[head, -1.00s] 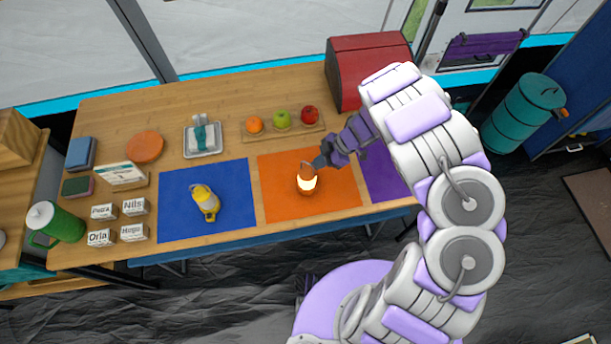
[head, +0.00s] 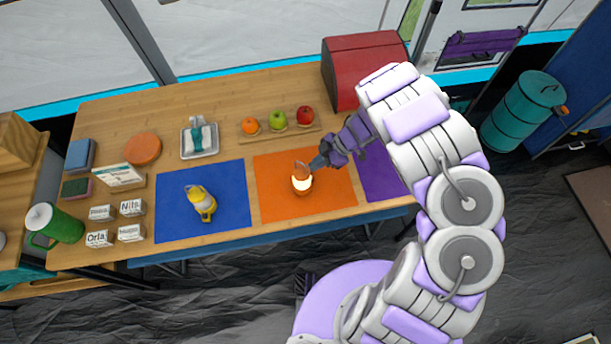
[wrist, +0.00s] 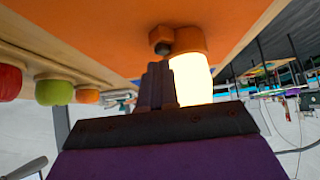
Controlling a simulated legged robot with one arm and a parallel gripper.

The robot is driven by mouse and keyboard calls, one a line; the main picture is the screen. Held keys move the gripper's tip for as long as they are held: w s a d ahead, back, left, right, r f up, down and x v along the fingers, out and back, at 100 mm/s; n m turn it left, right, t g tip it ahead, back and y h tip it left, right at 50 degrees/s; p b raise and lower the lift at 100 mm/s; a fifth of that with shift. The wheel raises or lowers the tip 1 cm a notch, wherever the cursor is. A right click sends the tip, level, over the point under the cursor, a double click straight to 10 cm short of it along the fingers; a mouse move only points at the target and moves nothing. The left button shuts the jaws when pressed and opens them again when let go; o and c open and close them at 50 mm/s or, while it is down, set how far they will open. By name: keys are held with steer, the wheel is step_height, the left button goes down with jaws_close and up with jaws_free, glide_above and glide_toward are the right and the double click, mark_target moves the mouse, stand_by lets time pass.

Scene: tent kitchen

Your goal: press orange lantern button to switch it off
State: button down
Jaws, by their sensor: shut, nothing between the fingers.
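The orange lantern (head: 301,180) stands on the orange mat (head: 335,196) in the head view, and its body glows. In the wrist view the lantern (wrist: 192,82) shows bright white, with an orange part above it in the picture. My gripper (head: 318,163) is shut and empty, at the lantern's upper right in the head view. In the wrist view my gripper (wrist: 157,75) has its fingertips close to the lantern. I cannot tell whether they touch it.
A yellow lantern (head: 201,203) stands on the blue mat (head: 225,180) to the left. A board (head: 285,133) behind holds an orange, a green apple and a red apple. A red box (head: 365,65) stands at the back right. Bare wood lies behind the mats.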

steer(key=shift+a+f, duration=0.2)
steer(key=shift+a, duration=0.55)
steer(key=shift+d+f, duration=0.2)
steer(key=shift+d, duration=0.35)
steer(key=shift+f, duration=0.1)
steer(key=shift+a+f+b, duration=0.2)
steer(key=shift+a+b, duration=0.1)
steer(key=shift+a, duration=0.1)
steer(key=shift+d, duration=0.2)
steer(key=shift+d+r, duration=0.1)
steer(key=shift+r, duration=0.35)
step_height(320, 180, up, 6)
steer(key=p, duration=0.3)
